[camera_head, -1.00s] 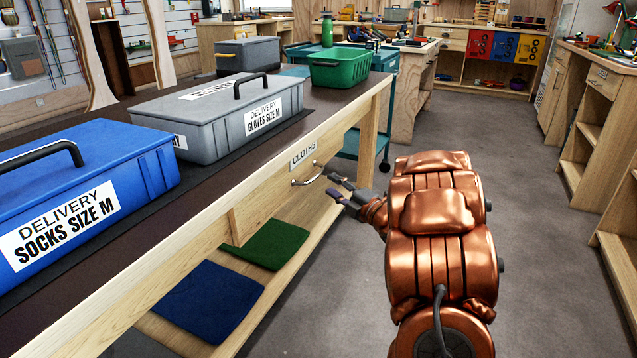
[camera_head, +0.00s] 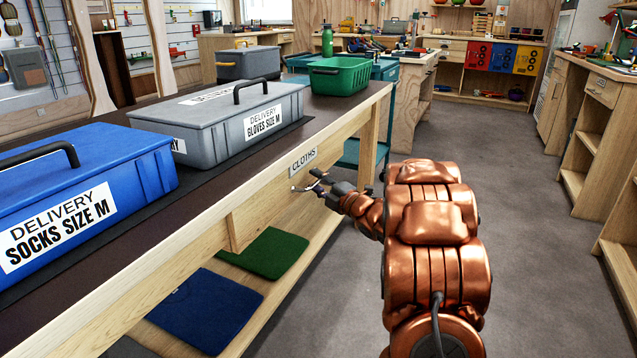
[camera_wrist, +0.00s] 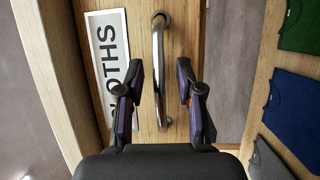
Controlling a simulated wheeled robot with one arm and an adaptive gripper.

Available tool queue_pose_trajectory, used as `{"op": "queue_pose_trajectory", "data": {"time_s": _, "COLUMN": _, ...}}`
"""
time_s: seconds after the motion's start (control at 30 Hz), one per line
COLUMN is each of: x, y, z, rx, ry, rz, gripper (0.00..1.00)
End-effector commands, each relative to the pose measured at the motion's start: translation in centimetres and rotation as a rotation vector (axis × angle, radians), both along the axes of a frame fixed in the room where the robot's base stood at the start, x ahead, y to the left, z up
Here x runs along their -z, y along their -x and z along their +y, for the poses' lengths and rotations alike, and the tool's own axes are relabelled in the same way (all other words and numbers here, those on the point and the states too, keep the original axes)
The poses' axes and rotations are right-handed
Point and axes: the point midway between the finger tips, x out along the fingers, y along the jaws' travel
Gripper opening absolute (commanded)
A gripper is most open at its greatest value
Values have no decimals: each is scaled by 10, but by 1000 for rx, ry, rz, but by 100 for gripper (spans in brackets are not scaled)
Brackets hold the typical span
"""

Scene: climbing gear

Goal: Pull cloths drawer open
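The cloths drawer (camera_head: 270,208) is a pale wooden front under the bench top, with a white CLOTHS label (camera_head: 303,160). It looks shut. Its curved metal handle (camera_wrist: 158,70) lies between my two open fingers in the wrist view, with a gap on each side. My gripper (camera_head: 314,184) is at the handle in the head view and hides most of it. In the wrist view my gripper (camera_wrist: 159,100) is open, with dark fingers to the left and right of the bar. The label also shows in the wrist view (camera_wrist: 108,65), partly covered by the left finger.
On the bench stand a blue socks box (camera_head: 90,195), a grey gloves box (camera_head: 215,120) and a green basket (camera_head: 340,77). Folded green (camera_head: 265,253) and blue (camera_head: 205,310) cloths lie on the shelf below. Grey floor (camera_head: 520,230) is free to the right.

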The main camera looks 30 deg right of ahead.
Motion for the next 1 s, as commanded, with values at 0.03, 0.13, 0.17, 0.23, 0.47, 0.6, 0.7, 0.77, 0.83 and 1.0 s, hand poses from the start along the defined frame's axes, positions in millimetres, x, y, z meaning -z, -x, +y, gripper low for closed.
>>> {"op": "queue_pose_trajectory", "data": {"time_s": 0.03, "x": 0, "y": 0, "z": 0, "rx": 0, "ry": 0, "rz": 0, "gripper": 31}}
{"op": "queue_pose_trajectory", "data": {"time_s": 0.13, "x": 0, "y": 0, "z": 0, "rx": 0, "ry": 0, "rz": 0, "gripper": 21}}
{"op": "queue_pose_trajectory", "data": {"time_s": 0.17, "x": 0, "y": 0, "z": 0, "rx": 0, "ry": 0, "rz": 0, "gripper": 18}}
{"op": "queue_pose_trajectory", "data": {"time_s": 0.23, "x": 0, "y": 0, "z": 0, "rx": 0, "ry": 0, "rz": 0, "gripper": 10}}
{"op": "queue_pose_trajectory", "data": {"time_s": 0.47, "x": 0, "y": 0, "z": 0, "rx": 0, "ry": 0, "rz": 0, "gripper": 0}}
{"op": "queue_pose_trajectory", "data": {"time_s": 0.6, "x": 0, "y": 0, "z": 0, "rx": 0, "ry": 0, "rz": 1, "gripper": 0}}
{"op": "queue_pose_trajectory", "data": {"time_s": 0.7, "x": 1, "y": 0, "z": 0, "rx": 0, "ry": 0, "rz": 1, "gripper": 0}}
{"op": "queue_pose_trajectory", "data": {"time_s": 0.77, "x": 1, "y": 0, "z": 0, "rx": 0, "ry": 0, "rz": 1, "gripper": 0}}
{"op": "queue_pose_trajectory", "data": {"time_s": 0.83, "x": 1, "y": 0, "z": 0, "rx": 0, "ry": 0, "rz": 1, "gripper": 0}}
{"op": "queue_pose_trajectory", "data": {"time_s": 1.0, "x": 1, "y": 0, "z": -2, "rx": 0, "ry": -1, "rz": 2, "gripper": 0}}
